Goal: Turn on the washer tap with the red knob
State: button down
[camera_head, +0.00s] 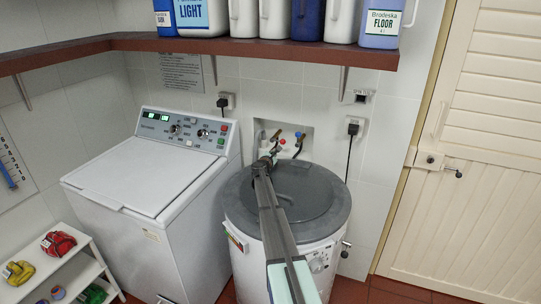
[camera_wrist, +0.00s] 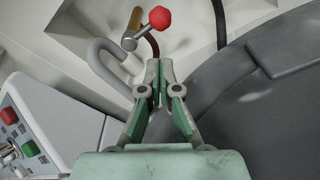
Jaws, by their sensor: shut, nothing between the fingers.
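The red knob (camera_wrist: 159,18) is in the upper middle of the wrist view, on a short stem from a brass tap body (camera_wrist: 131,38). A grey hose curves away below the tap. In the head view the red knob (camera_head: 282,141) is small, in the wall recess behind the round grey-lidded washer. My gripper (camera_wrist: 159,68) is shut and empty, its tips just below the red knob in the wrist view, with a visible gap between. In the head view my gripper (camera_head: 270,157) is near the recess, above the back of the lid, partly hidden by my arm.
The round washer's lid (camera_head: 325,200) lies under my arm. A white top-loading washer (camera_head: 130,185) with a button panel stands to the left. A brown shelf (camera_head: 260,47) with bottles overhangs the recess.

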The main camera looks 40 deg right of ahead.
aim_at(278, 141)
jog(key=p+x, duration=0.2)
jog(key=x, duration=0.7)
jog(key=shift+p, duration=0.4)
jog(key=shift+a, duration=0.1)
